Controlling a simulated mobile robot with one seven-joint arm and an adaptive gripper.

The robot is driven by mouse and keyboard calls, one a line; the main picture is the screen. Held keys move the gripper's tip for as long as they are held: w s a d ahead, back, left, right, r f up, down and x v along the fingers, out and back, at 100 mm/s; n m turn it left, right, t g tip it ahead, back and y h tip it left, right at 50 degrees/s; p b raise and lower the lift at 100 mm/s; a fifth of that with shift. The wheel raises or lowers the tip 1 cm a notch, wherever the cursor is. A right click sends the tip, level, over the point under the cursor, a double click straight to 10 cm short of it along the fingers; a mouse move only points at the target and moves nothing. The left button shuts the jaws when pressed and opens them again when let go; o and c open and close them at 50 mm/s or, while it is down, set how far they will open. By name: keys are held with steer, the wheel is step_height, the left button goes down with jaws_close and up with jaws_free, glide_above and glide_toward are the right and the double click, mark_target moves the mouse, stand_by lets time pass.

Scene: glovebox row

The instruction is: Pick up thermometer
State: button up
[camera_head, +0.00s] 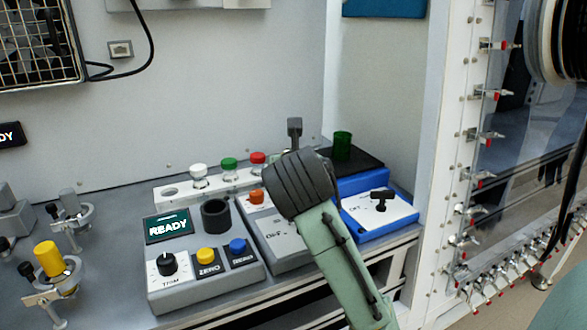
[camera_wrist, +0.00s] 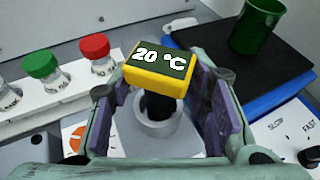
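The thermometer (camera_wrist: 158,70) shows in the wrist view as a yellow block with a dark display reading "20 °C". Its dark lower part goes down into a grey round holder. My gripper (camera_wrist: 165,95) is open, with one purple-padded finger on each side of the thermometer. The yellow head lies between the fingers, close to both; I cannot tell whether either finger touches it. In the head view my gripper and wrist (camera_head: 300,185) cover this spot, and the thermometer is hidden behind them.
A white rack with green-capped (camera_wrist: 41,66) and red-capped (camera_wrist: 95,47) vials stands close on the left. A green cup (camera_wrist: 257,27) stands on a black plate at the right. A blue-and-white control box (camera_head: 378,212) and a READY panel (camera_head: 168,227) flank my arm.

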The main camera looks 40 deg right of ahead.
jaws_close()
stand_by(0.3)
stand_by(0.3)
step_height(320, 180, up, 10)
steer(key=shift+b, duration=0.3)
stand_by(0.3)
